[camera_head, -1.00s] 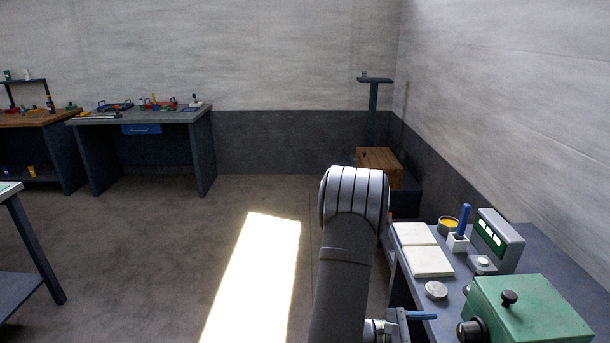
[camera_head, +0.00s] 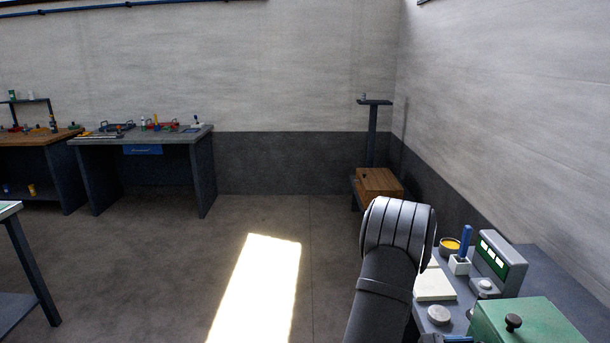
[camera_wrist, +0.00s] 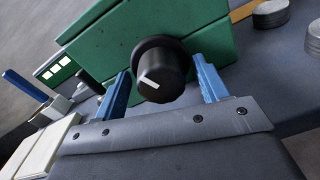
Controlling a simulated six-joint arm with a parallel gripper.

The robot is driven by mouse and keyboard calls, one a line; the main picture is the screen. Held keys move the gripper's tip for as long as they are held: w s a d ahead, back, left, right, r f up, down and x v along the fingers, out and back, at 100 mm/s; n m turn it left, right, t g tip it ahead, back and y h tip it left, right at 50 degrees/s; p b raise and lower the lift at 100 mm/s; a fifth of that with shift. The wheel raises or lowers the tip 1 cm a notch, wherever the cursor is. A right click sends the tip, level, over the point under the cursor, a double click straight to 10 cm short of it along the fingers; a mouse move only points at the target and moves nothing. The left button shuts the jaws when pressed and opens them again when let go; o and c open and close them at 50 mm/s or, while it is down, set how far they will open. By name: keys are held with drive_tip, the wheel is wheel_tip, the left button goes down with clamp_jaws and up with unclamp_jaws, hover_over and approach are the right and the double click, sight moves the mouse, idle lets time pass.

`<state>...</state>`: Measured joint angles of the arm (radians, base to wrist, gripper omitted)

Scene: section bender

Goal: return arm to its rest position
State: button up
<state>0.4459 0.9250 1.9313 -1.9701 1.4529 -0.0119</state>
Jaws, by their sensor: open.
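My gripper (camera_wrist: 160,88) shows in the wrist view with its two blue fingers apart and nothing held between them. A black knob (camera_wrist: 160,72) with a white mark, on the front of a green box (camera_wrist: 107,35), appears between the fingers. I cannot tell whether the fingers touch it. In the head view my grey arm rises at the lower right, beside the bench. The green box (camera_head: 530,322) shows there at the lower right, with a small black knob on top.
The bench (camera_head: 560,275) holds white pads (camera_head: 435,285), a grey disc (camera_head: 439,315), a yellow-filled tin (camera_head: 449,246), a white holder with a blue handle (camera_head: 466,243) and a display unit (camera_head: 498,263). A wooden box (camera_head: 378,184) stands behind.

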drive_tip(key=a, duration=1.7)
drive_tip(key=d, duration=1.7)
drive_tip(key=shift+s+d, duration=0.1)
drive_tip(key=shift+d, duration=0.15)
drive_tip(key=shift+a+n, duration=0.15)
drive_tip(key=shift+n, duration=0.65)
drive_tip(key=a, duration=1.7)
drive_tip(key=shift+w, duration=0.35)
